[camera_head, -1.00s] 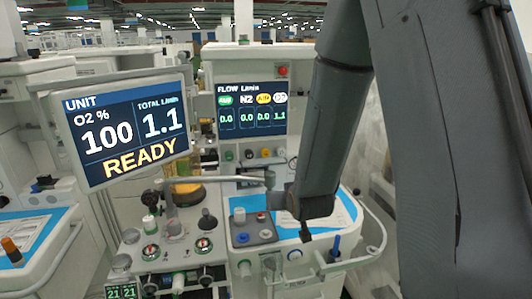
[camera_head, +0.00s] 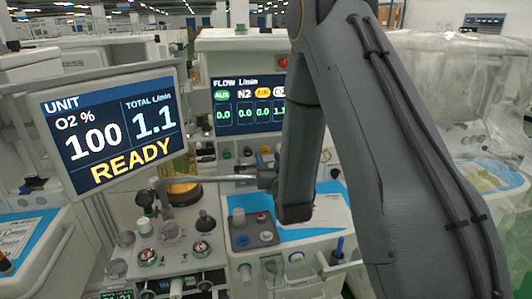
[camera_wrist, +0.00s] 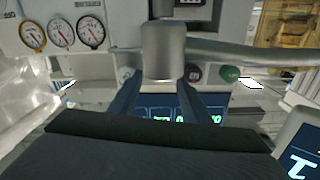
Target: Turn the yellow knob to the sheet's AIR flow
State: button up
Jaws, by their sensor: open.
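The yellow knob (camera_head: 265,150) sits in the knob row under the flow screen (camera_head: 248,103), between a black knob and a partly covered pale one. The AIR column, with a yellow label, reads 0.0. In the wrist view, which looks inverted, the dark fingers of my gripper (camera_wrist: 160,80) are apart, with nothing visibly held. A grey cylinder (camera_wrist: 163,50) fills the view between and beyond them, and the yellow knob cannot be made out there. In the head view my arm hides the fingers. A white sheet (camera_head: 331,212) lies on the blue worktop; its writing is unreadable.
A horizontal metal bar (camera_head: 225,179) crosses in front of the machine below the knobs. The UNIT monitor (camera_head: 110,130) at left reads O2 100, total 1.1, READY. A green knob (camera_wrist: 228,73) and a black knob (camera_wrist: 194,73) show in the wrist view. Gauges (camera_wrist: 61,32) are nearby.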

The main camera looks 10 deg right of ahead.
aim_at(265, 152)
jog(key=shift+w+p, duration=0.4)
jog(key=shift+w, duration=1.15)
jog(key=c, duration=1)
jog(key=shift+c, duration=0.2)
jog(key=shift+n+b, duration=0.3)
jog(key=n+b, duration=0.1)
jog(key=n, duration=0.1)
jog(key=shift+n+b, duration=1)
jog(key=shift+n, duration=0.7)
